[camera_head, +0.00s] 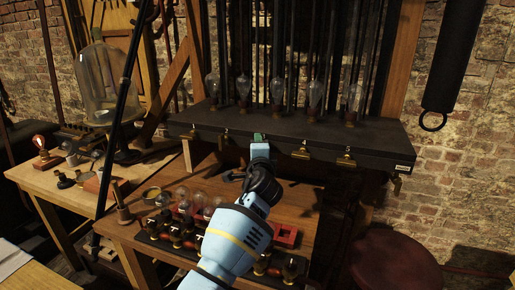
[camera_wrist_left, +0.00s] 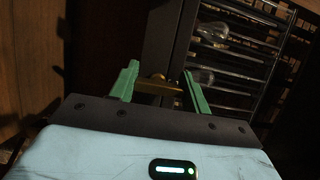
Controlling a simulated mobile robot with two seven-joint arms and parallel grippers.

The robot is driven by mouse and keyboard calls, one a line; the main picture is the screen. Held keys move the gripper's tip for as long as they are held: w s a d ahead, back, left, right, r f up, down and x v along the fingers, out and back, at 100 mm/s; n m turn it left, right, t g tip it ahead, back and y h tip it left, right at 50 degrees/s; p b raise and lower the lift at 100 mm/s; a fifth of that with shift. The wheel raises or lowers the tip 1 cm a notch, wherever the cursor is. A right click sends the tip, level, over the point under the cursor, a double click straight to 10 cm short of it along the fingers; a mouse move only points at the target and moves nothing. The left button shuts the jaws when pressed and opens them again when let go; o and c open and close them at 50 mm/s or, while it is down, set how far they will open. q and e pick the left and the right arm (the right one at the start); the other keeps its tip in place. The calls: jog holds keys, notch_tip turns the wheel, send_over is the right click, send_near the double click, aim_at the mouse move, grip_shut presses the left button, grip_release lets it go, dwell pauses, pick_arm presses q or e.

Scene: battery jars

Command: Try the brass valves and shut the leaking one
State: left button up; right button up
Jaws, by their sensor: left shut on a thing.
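Several brass valves are set along the front edge of a dark shelf in the head view. Two of them, a brass valve (camera_head: 301,153) and another brass valve (camera_head: 346,160), show right of my gripper, and a further brass valve (camera_head: 226,135) shows to its left. My left gripper (camera_head: 259,138) is at the shelf's front edge, between these valves. In the left wrist view its green fingers (camera_wrist_left: 161,80) are shut on a brass valve handle (camera_wrist_left: 157,88). In the head view the gripper hides that valve. My right gripper is not in view.
Glass bulb jars (camera_head: 277,91) stand in a row on the dark shelf (camera_head: 365,133). Below, a wooden bench (camera_head: 133,233) holds several bulbs and a red block (camera_head: 286,235). A glass bell jar (camera_head: 100,85) is at left; a round red stool (camera_head: 395,265) is at right.

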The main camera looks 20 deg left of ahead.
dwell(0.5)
pick_arm(q)
jog(key=o, duration=1)
jog(key=shift+c, duration=0.2)
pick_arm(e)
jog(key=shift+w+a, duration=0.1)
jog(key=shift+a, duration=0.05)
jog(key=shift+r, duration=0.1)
pick_arm(q)
jog(key=p+v, duration=0.1)
jog(key=v, duration=0.7)
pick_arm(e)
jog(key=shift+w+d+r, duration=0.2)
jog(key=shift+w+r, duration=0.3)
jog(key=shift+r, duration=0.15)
